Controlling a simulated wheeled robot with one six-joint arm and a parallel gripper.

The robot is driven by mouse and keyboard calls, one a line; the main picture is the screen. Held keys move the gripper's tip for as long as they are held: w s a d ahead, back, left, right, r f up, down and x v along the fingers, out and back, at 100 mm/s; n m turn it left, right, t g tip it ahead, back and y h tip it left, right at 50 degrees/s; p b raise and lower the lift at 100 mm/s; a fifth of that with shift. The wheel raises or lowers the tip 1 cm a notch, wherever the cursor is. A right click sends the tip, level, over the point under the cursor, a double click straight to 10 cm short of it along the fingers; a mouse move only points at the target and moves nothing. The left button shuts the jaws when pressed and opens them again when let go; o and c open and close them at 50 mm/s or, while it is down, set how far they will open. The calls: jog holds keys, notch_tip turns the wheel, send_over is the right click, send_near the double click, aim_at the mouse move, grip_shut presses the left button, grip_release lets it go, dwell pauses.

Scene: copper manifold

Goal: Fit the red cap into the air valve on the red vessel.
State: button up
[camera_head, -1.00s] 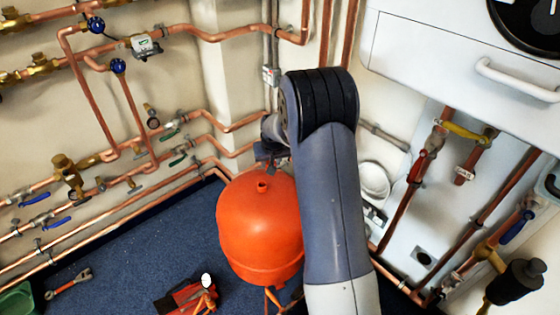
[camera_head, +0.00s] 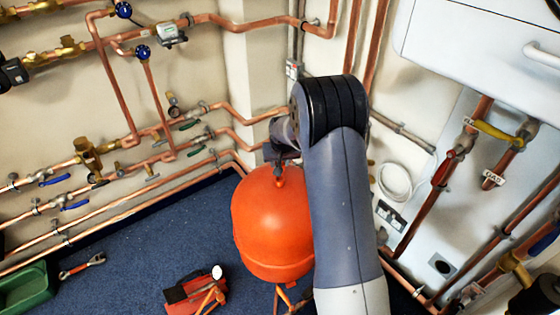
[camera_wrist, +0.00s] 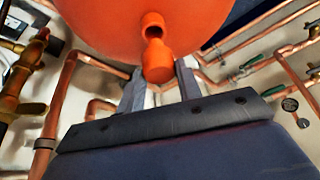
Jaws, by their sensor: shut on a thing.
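The red vessel (camera_head: 270,235) stands on the floor beside my arm, and its rounded top fills the upper part of the wrist view (camera_wrist: 120,25). Its air valve (camera_wrist: 152,20) is a short orange-red stub with a dark opening. My gripper (camera_head: 281,160) is over the vessel's top. In the wrist view its two grey fingers are shut on the red cap (camera_wrist: 157,64). The cap is close to the valve and overlaps its edge in the picture, with the dark opening still partly visible. I cannot tell whether they touch.
Copper pipes (camera_head: 130,95) with valves run along the left wall. A white boiler casing (camera_head: 470,45) hangs at the upper right above more pipes. A red toolbox (camera_head: 188,292), a wrench (camera_head: 82,265) and a green crate (camera_head: 25,290) lie on the blue floor, which is otherwise clear at left.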

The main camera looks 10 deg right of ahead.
jog(key=shift+f, duration=0.15)
dwell(0.3)
jog(key=shift+f+b, duration=1.05)
jog(key=shift+f, duration=0.25)
jog(key=shift+f+b, duration=0.7)
jog(key=shift+f, duration=0.05)
dwell(0.5)
jog(key=o, duration=1)
jog(key=shift+o, duration=0.2)
jog(key=shift+r, duration=0.15)
jog(key=p+v, duration=0.1)
jog(key=v, duration=0.9)
jog(key=shift+r+p, duration=0.25)
jog(key=shift+p, duration=0.05)
jog(key=shift+s+f, duration=0.1)
